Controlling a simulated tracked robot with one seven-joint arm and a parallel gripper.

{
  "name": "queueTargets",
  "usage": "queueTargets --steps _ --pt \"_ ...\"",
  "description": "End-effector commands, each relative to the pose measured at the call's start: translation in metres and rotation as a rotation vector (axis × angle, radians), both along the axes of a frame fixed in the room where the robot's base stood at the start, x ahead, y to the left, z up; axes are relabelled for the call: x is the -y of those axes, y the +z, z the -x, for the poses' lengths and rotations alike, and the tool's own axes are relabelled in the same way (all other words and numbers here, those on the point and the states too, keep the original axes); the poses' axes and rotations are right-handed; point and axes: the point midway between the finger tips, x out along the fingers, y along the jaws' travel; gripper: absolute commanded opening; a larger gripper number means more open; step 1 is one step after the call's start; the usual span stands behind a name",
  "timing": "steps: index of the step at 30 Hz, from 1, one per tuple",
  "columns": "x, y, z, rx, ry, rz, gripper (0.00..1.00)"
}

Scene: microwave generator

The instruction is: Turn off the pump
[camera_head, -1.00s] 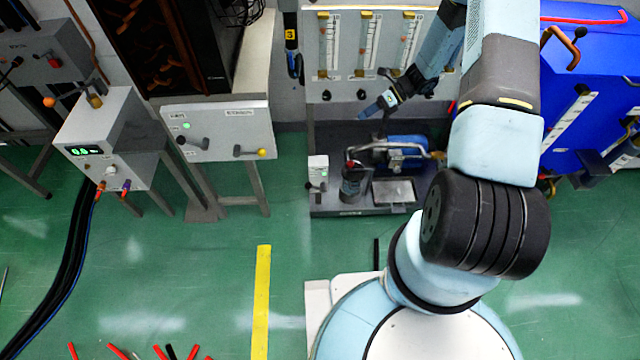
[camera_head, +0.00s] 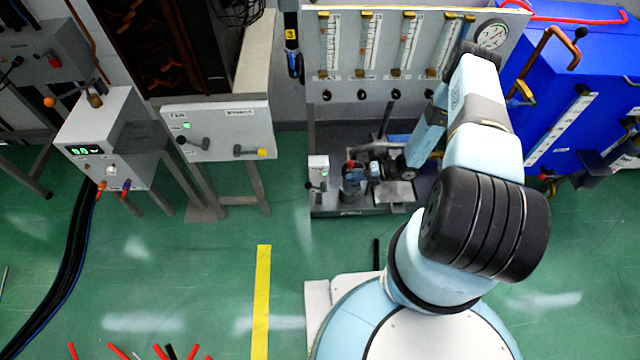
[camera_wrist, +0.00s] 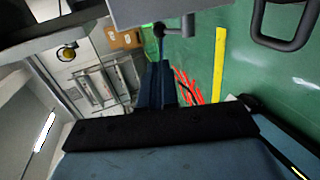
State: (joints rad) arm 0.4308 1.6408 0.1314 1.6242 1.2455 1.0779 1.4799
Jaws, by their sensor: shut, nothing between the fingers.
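The pump unit stands on a dark grey skid (camera_head: 345,211) below the flow-meter panel. My wrist and gripper cover most of it, including the blue motor. A small light-grey switch box (camera_head: 318,163) with a green mark and a small lever (camera_head: 320,187) stands at the skid's left end. My gripper (camera_head: 355,166) is low over the skid, to the right of this box. In the wrist view my gripper (camera_wrist: 161,66) is shut and empty. Its tips point towards a grey box (camera_wrist: 165,12) with a dark lever (camera_wrist: 160,31); the lever appears just beyond the tips, and I cannot tell if they touch.
The flow-meter panel (camera_head: 400,50) stands behind the pump, with a blue cabinet (camera_head: 575,90) at the right. A grey box with handles (camera_head: 218,132) and a display box (camera_head: 105,145) stand at the left.

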Motion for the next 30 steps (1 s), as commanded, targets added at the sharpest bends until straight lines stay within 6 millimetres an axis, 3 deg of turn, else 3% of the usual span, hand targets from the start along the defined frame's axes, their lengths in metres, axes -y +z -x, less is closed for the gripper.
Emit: queueTargets --steps 14,30 --pt "-0.008 -0.003 -0.001 0.001 0.001 0.000 0.00" --pt "-0.092 -0.032 -0.007 0.001 0.001 0.000 0.00"
